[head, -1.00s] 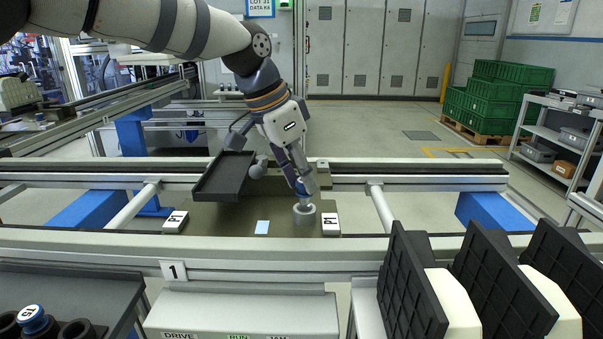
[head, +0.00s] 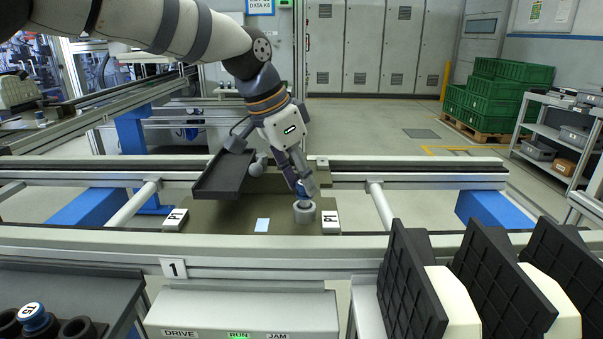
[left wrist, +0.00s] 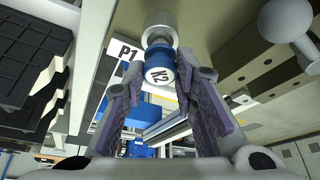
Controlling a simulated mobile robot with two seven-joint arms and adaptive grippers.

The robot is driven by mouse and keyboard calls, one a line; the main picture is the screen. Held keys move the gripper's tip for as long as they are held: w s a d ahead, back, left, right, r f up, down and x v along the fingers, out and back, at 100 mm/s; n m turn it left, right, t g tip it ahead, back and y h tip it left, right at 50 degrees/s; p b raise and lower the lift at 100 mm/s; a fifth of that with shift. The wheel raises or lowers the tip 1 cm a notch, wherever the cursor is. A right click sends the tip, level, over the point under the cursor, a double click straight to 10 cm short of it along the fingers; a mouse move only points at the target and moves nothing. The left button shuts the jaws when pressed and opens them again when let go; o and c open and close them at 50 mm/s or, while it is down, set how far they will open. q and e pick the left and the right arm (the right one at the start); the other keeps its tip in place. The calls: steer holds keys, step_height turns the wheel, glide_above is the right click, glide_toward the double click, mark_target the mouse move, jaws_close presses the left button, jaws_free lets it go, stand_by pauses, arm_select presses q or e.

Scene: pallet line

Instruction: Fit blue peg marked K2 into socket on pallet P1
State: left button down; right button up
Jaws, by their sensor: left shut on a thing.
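The blue peg marked K2 (left wrist: 158,68) is between the fingers of my left gripper (head: 303,187), which is shut on it. In the left wrist view the K2 label faces the camera, and the peg's far end meets or overlaps the grey round socket (left wrist: 159,26). In the head view the socket (head: 304,211) stands at the right end of pallet P1 (head: 210,215), directly below the fingers. The peg is mostly hidden by the fingers there. I cannot tell how deep its end sits in the socket. My right gripper is not in view.
A black tray (head: 222,176) stands left of the gripper, over the pallet, near a grey ball-topped post (head: 257,165). Conveyor rails run behind and in front of the pallet. Black ribbed panels (head: 412,283) rise at front right. A blue-capped peg (head: 33,317) stands at front left.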

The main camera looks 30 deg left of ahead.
arm_select(q)
steer(key=shift+f, duration=0.75)
stand_by(0.8)
steer(key=c, duration=0.8)
jaws_free()
steer(key=shift+r, duration=3.5)
